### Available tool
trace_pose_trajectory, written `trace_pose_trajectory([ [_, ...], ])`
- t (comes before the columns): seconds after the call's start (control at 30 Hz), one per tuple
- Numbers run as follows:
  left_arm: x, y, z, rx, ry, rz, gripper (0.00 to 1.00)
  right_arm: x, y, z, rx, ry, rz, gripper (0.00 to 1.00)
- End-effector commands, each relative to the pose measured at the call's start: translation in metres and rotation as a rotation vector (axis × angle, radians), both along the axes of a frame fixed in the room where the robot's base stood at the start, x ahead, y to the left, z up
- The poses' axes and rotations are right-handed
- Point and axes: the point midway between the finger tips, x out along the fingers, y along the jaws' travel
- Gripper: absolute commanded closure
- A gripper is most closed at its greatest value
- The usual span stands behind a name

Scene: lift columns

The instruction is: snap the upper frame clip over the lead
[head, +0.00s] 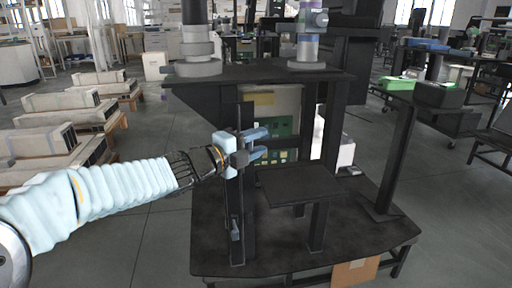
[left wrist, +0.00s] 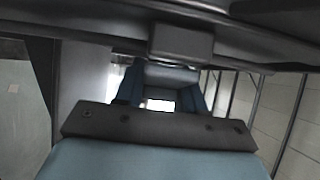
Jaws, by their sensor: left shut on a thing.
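A dark upright frame post (head: 248,195) stands on the black platform at the centre of the head view. My left gripper (head: 259,144) reaches it from the left at its upper part, with light-blue fingers pointing right past the post. A small dark grey block, seemingly the upper frame clip (head: 240,159), sits at the post by the fingers. In the left wrist view, the blue fingers (left wrist: 165,90) are shut on a grey block, seemingly this clip (left wrist: 168,75). A similar lower clip (head: 235,230) sits further down the post. I cannot make out the lead, or whether the clip is over it. My right gripper is not in view.
Behind the post is a cabinet with green circuit boards (head: 278,127). A small black shelf (head: 300,186) stands to the right on the platform (head: 275,240). A black stand (head: 398,150) rises at the right edge. Pale boxed units (head: 45,140) lie at left.

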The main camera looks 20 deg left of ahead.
Motion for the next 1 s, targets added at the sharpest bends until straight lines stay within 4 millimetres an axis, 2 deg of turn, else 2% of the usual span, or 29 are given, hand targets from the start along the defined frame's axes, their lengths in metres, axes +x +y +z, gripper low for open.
trace_pose_trajectory([
  [0.23,0.0,0.001,-0.001,0.001,0.003,0.001,0.92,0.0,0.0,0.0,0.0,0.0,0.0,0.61],
  [0.27,0.0,0.001,-0.001,0.001,0.003,0.001,0.58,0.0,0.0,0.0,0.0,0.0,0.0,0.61],
  [0.4,0.0,0.0,-0.001,0.001,0.002,0.0,0.4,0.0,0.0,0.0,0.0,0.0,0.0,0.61],
  [0.67,-0.001,0.001,0.0,0.0,0.001,0.0,0.4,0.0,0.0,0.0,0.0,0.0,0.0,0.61],
  [0.77,-0.007,0.004,0.001,0.001,0.0,0.0,0.4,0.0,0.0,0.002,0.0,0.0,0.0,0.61],
  [0.87,-0.022,0.011,0.002,0.003,-0.001,0.002,0.4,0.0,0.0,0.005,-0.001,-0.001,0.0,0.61],
  [1.0,-0.053,0.024,0.003,0.001,-0.002,0.002,0.4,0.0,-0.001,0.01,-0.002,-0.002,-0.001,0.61],
])
